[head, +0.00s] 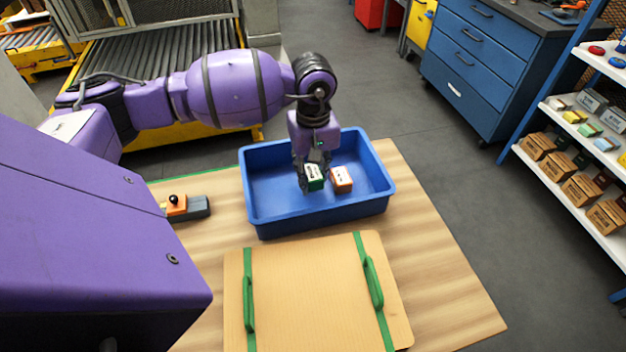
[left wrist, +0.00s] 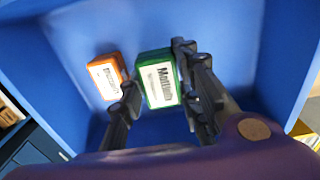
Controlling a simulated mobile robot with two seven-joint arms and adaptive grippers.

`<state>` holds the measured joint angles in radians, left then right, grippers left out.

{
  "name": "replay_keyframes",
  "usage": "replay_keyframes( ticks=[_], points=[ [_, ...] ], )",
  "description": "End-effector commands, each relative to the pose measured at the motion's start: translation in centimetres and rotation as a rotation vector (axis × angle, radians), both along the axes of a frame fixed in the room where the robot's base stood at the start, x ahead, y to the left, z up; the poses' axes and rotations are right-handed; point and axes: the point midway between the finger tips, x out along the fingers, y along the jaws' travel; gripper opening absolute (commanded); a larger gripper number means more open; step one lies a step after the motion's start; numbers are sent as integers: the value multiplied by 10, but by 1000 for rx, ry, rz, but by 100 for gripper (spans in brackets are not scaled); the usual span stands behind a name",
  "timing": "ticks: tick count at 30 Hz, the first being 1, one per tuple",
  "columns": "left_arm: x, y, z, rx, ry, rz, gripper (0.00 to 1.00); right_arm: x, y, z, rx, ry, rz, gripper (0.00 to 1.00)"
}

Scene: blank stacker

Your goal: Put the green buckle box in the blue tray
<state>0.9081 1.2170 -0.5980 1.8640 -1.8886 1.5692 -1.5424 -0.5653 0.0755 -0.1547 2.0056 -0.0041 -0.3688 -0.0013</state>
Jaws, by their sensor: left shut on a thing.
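The green buckle box (head: 313,177) has a white label and is inside the blue tray (head: 262,217). My left gripper (head: 312,178) reaches down into the tray and is shut on the green box. In the left wrist view the green box (left wrist: 158,80) sits between the two dark fingers of my left gripper (left wrist: 155,100). I cannot tell whether the box touches the tray floor. An orange box (head: 341,179) with a white label lies in the tray to its right. It also shows in the left wrist view (left wrist: 107,76). My right gripper is not in view.
A flat tan board (head: 310,290) with green straps and handles lies in front of the tray on the wooden table (head: 440,270). A small orange and grey item with a black knob (head: 185,206) lies left of the tray. Shelves with boxes (head: 575,175) stand far right.

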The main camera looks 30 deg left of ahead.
Motion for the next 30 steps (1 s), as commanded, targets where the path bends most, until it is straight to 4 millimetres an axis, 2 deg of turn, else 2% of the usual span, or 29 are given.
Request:
replay_keyframes(
  ticks=[6,18,19,20,30],
  points=[
    [1,0,-30,-1,2,1,0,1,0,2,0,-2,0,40],
    [0,0,-37,1,2,0,0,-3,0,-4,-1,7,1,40],
    [0,0,-36,1,2,0,33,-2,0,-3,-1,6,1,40],
    [0,0,-36,0,1,0,37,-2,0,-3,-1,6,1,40],
    [1,0,-33,0,0,0,39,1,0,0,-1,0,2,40]
  ],
)
